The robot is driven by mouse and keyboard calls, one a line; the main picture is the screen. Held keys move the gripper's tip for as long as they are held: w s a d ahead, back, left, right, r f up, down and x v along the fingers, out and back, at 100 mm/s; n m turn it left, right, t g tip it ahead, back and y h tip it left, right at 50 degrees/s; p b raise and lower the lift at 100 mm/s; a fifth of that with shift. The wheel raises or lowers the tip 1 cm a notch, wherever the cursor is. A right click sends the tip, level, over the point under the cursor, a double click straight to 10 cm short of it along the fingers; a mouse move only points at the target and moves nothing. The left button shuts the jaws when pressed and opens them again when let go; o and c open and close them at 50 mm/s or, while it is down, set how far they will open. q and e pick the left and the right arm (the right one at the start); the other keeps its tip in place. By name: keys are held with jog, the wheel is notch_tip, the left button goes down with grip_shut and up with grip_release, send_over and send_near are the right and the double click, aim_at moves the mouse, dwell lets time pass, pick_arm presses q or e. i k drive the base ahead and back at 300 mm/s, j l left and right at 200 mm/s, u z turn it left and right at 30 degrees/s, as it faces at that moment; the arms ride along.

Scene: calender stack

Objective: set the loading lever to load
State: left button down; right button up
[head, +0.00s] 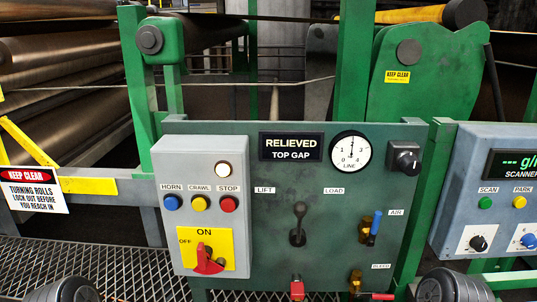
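The loading lever (299,224) is a dark lever with a rounded knob on the green panel (225,225). It stands upright, midway between the LIFT label (265,190) at upper left and the LOAD label (333,190) at upper right. The black sign (291,147) above reads RELIEVED, TOP GAP. The round LINE gauge (350,150) has its needle pointing straight up. Dark rounded parts of my arms show at the bottom left and bottom right corners. Neither gripper's fingers are in view, and nothing of mine touches the lever.
A grey box (201,160) at left carries HORN, CRAWL and STOP buttons and a red switch (207,261). A blue AIR valve handle (375,223), a black knob (405,160) and red-handled valves (297,289) surround the lever. A scanner box (490,150) stands right; rollers (60,60) lie behind.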

aim_at(300, 207)
jog(key=k+l, duration=0.1)
jog(key=l, duration=0.25)
jog(key=k+l, duration=0.15)
jog(key=l, duration=0.25)
jog(key=k+l, duration=0.1)
jog(key=l, duration=0.25)
jog(key=k+l, duration=0.15)
jog(key=l, duration=0.2)
